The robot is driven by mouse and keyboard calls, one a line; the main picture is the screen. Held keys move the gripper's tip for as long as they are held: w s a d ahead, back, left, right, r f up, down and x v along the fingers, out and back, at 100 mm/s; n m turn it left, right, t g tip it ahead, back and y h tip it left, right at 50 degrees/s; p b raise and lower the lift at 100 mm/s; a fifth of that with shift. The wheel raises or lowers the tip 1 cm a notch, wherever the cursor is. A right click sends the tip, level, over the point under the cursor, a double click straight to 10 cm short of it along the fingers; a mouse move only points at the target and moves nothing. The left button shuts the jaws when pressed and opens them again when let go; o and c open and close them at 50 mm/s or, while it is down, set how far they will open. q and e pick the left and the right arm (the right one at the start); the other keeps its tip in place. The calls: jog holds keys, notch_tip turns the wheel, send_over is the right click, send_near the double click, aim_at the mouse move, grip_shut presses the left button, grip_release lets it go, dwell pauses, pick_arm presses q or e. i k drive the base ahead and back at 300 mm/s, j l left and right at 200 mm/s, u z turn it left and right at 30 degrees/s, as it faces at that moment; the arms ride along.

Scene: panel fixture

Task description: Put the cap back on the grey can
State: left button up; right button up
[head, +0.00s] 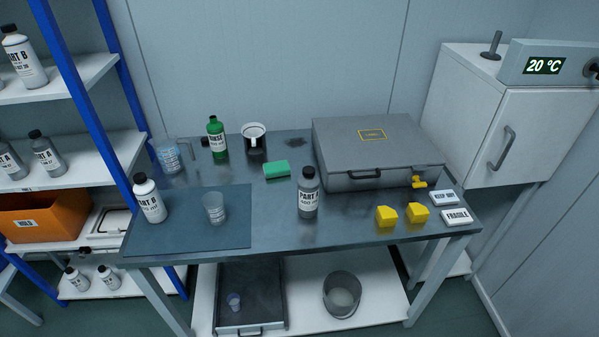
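A grey can (308,199) with a "PART A" label stands upright near the front middle of the table. Its top looks dark, and I cannot tell whether that is a cap or an open neck. A small dark piece (205,141) lies just left of the green bottle at the back; it is too small to tell whether it is a loose cap. Neither of my grippers is in view.
On the table (277,238) are a white bottle (150,203) and clear cup (214,208) on a mat, a measuring jug (168,155), green bottle (217,141), mug (254,141), green sponge (276,170), grey case (376,150), and yellow blocks (386,216).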

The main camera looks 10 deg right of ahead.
aim_at(308, 188)
jog(key=l+u, duration=0.25)
jog(key=u, duration=0.2)
jog(key=l+u, duration=0.3)
jog(key=u, duration=0.15)
jog(key=k+l, duration=0.1)
jog(key=l, duration=0.3)
jog(key=k+l+u, duration=0.15)
jog(key=l, duration=0.7)
jog(key=k+l+u, duration=0.15)
jog(key=l, duration=0.2)
